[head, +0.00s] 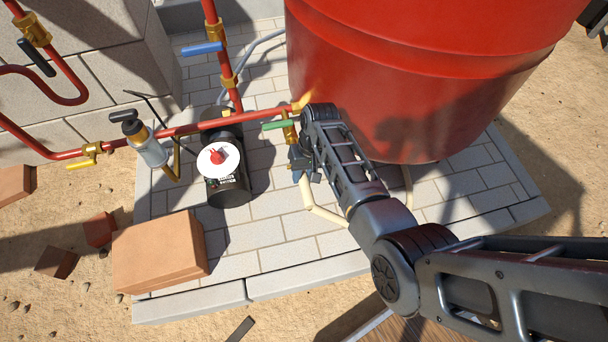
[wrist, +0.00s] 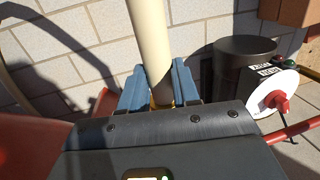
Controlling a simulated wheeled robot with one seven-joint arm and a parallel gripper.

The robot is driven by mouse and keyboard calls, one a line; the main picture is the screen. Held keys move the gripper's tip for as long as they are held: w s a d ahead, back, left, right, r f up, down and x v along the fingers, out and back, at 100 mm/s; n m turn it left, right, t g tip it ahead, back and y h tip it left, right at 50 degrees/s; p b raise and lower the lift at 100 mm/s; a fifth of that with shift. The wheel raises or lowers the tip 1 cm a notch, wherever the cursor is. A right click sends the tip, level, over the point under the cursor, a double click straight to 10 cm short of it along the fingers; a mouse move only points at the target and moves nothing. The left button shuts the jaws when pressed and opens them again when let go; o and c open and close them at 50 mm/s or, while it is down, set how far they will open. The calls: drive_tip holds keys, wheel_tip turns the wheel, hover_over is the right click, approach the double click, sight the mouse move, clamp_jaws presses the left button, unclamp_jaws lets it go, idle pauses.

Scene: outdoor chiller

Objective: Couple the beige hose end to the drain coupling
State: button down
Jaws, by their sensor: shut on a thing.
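The beige hose (head: 322,212) curves over the paving below my arm, and its upper end runs up to my gripper (head: 301,165). In the wrist view the hose (wrist: 149,45) is a thick beige tube between the blue fingers of my gripper (wrist: 161,92), which is shut on it. A bit of yellow shows at the hose's end by the fingers. In the head view, brass fittings (head: 289,133) with a green lever hang from the red pipe just above my gripper. The drain coupling is not clearly visible there; my gripper and arm hide that spot, so I cannot tell whether hose and coupling touch.
A large red tank (head: 410,70) stands right behind my arm. A black cylinder (head: 228,185) with a white plate and red knob stands to the left. A red pipe (head: 200,127) crosses above it. Terracotta blocks (head: 160,252) lie at front left.

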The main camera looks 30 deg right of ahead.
drive_tip(key=shift+c, duration=1.3)
unclamp_jaws()
drive_tip(key=p+v, duration=0.7)
drive_tip(key=p+v, duration=0.2)
drive_tip(key=v, duration=0.5)
drive_tip(key=shift+r, duration=0.4)
